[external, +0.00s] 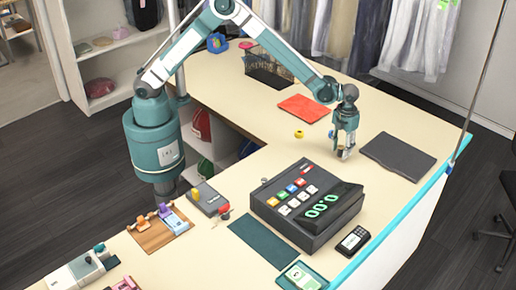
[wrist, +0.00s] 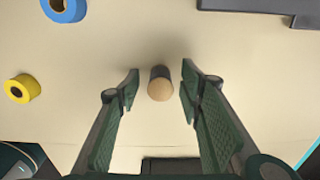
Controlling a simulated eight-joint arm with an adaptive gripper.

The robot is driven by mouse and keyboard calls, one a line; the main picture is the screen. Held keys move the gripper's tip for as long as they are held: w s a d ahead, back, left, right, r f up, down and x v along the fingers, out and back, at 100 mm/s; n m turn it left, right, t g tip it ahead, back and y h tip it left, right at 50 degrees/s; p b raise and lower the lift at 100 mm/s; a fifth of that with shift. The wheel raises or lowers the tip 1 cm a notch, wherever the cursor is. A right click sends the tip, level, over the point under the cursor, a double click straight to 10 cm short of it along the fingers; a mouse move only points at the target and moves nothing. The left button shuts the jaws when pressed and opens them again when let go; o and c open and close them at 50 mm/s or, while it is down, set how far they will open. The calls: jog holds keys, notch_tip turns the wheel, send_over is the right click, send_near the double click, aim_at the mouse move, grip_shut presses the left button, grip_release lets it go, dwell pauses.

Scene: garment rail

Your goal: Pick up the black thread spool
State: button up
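The black thread spool (wrist: 160,83) stands on the cream counter in the wrist view, a small dark cylinder with a tan end facing the camera. My gripper (wrist: 160,88) is open, with one green finger on each side of the spool and a visible gap on both sides. In the external view my gripper (external: 345,153) points down at the counter, between the cash register and the dark flat board. There its fingers largely hide the spool.
A yellow roll (wrist: 24,88) and a blue roll (wrist: 65,8) lie left of the spool in the wrist view. The dark board (external: 398,156), red folder (external: 304,108), cash register (external: 308,203) and card reader (external: 353,240) surround the gripper. Counter right around the spool is clear.

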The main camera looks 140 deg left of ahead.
aim_at(341, 147)
dwell(0.5)
jog(key=c, duration=0.9)
jog(key=shift+o, duration=0.2)
jog(key=shift+r, duration=0.1)
jog(key=shift+r, duration=4.9)
